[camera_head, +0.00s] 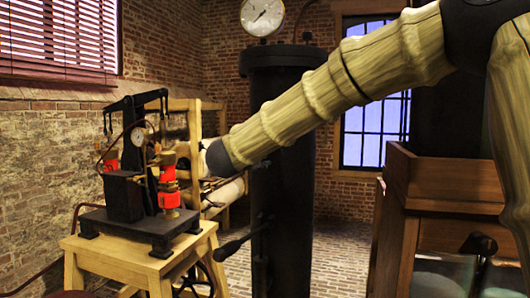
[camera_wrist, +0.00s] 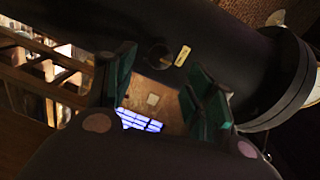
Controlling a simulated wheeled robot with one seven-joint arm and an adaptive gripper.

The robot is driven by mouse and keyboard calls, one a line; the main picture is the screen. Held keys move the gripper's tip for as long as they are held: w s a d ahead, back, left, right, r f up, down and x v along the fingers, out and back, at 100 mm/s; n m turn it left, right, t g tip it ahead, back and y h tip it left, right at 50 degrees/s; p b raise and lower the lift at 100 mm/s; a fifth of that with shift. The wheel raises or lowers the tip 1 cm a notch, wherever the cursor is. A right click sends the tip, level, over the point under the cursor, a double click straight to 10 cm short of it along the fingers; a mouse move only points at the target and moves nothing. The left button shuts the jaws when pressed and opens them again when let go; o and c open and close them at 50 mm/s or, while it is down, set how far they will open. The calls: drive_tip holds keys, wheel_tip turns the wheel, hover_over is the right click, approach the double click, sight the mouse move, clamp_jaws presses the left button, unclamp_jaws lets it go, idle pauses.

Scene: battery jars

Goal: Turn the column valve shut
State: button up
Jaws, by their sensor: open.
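The tall black column (camera_head: 285,140) stands in the middle of the head view, with a round white gauge (camera_head: 262,16) above its flanged top. A dark lever with a thick grip (camera_head: 230,249) sticks out low on its left side; I cannot tell if this is the valve. In the wrist view, a large dark cylinder (camera_wrist: 230,55), seemingly the column, crosses behind my fingers and bears a small yellow label (camera_wrist: 183,55). My gripper (camera_wrist: 163,95) is open, its green pads apart with nothing seen held. In the head view my arm passes in front of the column and the fingertips are hidden.
A wooden stand (camera_head: 135,262) at left carries a black apparatus (camera_head: 125,200) with red parts, near my arm's end. A wooden cabinet (camera_head: 450,185) stands at right. Brick floor (camera_head: 340,255) is clear between column and cabinet.

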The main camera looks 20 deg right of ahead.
drive_tip(key=shift+v, duration=1.85)
drive_tip(key=shift+d, duration=0.1)
